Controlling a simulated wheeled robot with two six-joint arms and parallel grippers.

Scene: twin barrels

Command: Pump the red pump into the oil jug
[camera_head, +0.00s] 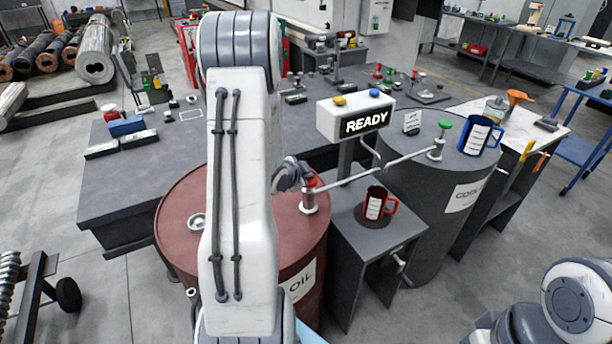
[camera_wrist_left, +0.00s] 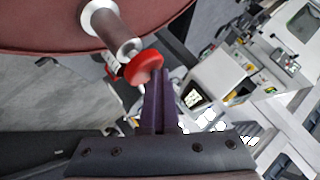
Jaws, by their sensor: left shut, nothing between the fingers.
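The red pump knob (camera_head: 311,182) sits on a pale metal pump body (camera_head: 309,203) on top of the dark red barrel labelled OIL (camera_head: 172,222). Its pipe runs right, toward the red oil jug (camera_head: 377,204), which stands upright on a dark grey stand (camera_head: 342,247). My left gripper (camera_head: 307,178) is shut and empty at the knob. In the left wrist view the shut fingers (camera_wrist_left: 160,98) lie beside the red knob (camera_wrist_left: 143,66); I cannot tell whether they touch it. My right gripper is out of view; only part of my right arm shows at lower right.
A white box with a READY display (camera_head: 366,122) stands behind the jug. At right, a grey barrel (camera_head: 403,215) carries a pump with a green knob (camera_head: 445,124) and a blue jug (camera_head: 482,135). A dark workbench (camera_head: 105,190) lies behind the red barrel.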

